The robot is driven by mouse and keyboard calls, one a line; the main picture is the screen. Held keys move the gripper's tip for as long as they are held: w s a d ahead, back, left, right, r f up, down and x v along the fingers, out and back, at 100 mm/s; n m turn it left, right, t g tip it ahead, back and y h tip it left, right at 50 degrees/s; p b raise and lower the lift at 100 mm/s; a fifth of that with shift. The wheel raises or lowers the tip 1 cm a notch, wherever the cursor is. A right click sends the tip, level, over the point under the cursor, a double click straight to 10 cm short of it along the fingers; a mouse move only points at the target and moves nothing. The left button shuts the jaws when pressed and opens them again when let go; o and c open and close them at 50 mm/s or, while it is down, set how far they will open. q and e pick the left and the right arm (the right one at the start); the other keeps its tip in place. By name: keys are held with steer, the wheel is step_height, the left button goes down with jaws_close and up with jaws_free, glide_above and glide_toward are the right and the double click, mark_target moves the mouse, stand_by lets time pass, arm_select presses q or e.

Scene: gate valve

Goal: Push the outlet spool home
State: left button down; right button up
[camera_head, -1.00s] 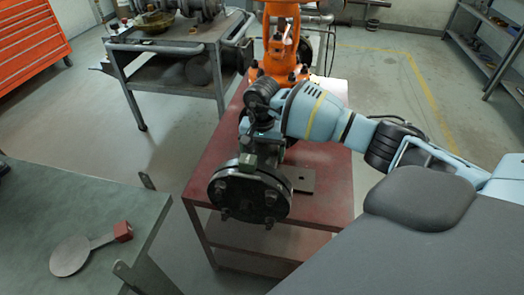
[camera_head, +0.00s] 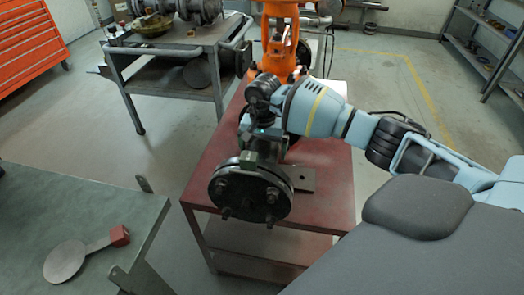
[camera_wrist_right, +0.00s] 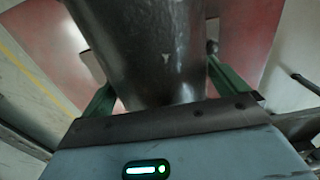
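A dark flanged pipe piece (camera_head: 238,196), which appears to be the outlet spool, faces me on the red bench. A gap shows by the left finger; contact on the right is unclear. My left gripper is out of view.
The red bench (camera_head: 325,160) has a flat plate (camera_head: 302,178) beside the flanges. A green table (camera_head: 110,215) at lower left holds a round paddle (camera_head: 66,262) with a red block. An orange machine (camera_head: 280,45) stands behind. A grey cart (camera_head: 180,50) stands back left.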

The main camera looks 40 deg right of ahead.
steer(key=shift+r, duration=3.85)
steer(key=shift+r, duration=0.1)
